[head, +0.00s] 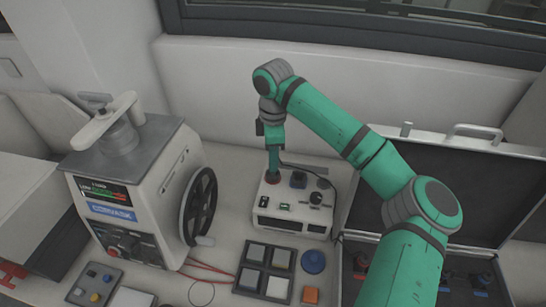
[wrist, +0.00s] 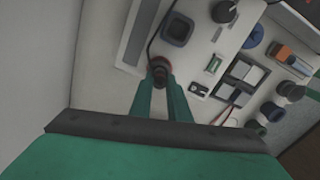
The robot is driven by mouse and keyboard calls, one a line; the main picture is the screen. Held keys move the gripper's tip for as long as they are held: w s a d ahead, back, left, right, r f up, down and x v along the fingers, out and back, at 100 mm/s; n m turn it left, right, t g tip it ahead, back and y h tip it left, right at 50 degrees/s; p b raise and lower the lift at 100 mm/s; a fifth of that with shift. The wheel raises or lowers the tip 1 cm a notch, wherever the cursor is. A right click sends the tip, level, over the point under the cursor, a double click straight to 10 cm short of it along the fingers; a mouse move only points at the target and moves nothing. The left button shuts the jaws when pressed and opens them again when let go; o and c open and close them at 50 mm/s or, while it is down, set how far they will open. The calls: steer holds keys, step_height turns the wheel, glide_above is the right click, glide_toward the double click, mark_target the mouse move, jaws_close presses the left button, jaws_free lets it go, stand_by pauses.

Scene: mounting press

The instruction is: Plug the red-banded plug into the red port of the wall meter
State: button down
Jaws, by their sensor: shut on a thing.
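The meter (head: 290,223) is a white box on the bench, below my arm in the head view. Its pale face also shows in the wrist view (wrist: 205,60). My gripper (head: 273,170) points down at the left part of its top. In the wrist view, the fingertips (wrist: 160,82) are shut on a dark plug (wrist: 158,66) with a reddish band. A black cable runs from the plug. Red shows at the fingertips against the meter's top; the red port itself is hidden, and I cannot tell how deep the plug sits. A dark blue square socket (head: 299,179) is beside it.
A mounting press (head: 135,200) with a black handwheel (head: 199,207) stands at the left. An open black case (head: 468,185) lies at the right, behind my arm. A tray of square blocks (head: 250,268) and a blue round piece (head: 313,261) lie in front of the meter.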

steer(key=shift+d+f, duration=0.15)
steer(key=shift+f, duration=0.8)
steer(key=c, duration=1.6)
jaws_free()
steer(key=shift+o, duration=0.7)
steer(key=o, duration=0.4)
steer(key=shift+o, duration=0.2)
steer(key=shift+w+r, duration=0.15)
steer(key=shift+r, duration=3.9)
